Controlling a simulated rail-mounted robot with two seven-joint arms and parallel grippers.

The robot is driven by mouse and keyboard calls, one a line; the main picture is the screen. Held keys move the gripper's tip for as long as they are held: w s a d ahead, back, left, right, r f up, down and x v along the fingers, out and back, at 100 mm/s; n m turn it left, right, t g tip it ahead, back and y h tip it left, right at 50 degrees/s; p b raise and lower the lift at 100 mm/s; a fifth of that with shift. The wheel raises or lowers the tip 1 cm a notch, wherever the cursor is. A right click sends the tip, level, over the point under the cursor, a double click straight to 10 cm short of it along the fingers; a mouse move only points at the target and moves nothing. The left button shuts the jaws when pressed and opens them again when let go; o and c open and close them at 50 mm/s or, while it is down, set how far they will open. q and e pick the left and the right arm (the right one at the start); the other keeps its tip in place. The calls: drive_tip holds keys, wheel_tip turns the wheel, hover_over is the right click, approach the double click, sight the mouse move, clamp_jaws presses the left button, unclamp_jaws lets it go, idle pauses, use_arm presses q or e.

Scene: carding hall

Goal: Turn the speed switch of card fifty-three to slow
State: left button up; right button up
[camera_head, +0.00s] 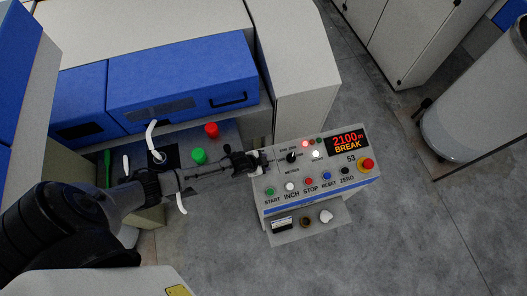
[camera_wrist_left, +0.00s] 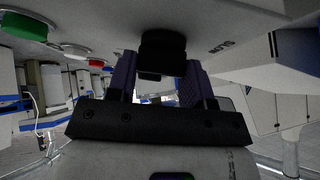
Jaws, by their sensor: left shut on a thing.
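The control panel (camera_head: 318,172) marked 53 stands in the middle of the head view, its display (camera_head: 347,139) reading 2100 and BREAK. My left gripper (camera_head: 260,160) reaches in from the left to the panel's left upper part. In the left wrist view its two purple-padded fingers (camera_wrist_left: 162,75) stand on either side of a black switch knob (camera_wrist_left: 162,50) and are shut on it. The gripper hides this knob in the head view, so its setting cannot be read. A second black knob (camera_head: 291,157) sits just right of the gripper. My right gripper is not in view.
Start, inch, stop, reset and zero buttons line the panel's lower part, with a red emergency button (camera_head: 367,165) at right. A shelf (camera_head: 310,232) below holds small items.

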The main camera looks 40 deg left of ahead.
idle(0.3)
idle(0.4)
use_arm(q)
drive_tip(key=o, duration=0.9)
drive_tip(key=shift+s+r, duration=0.3)
drive_tip(key=shift+r, duration=0.05)
drive_tip(key=shift+v, duration=6.45)
drive_tip(key=shift+s+d, duration=0.1)
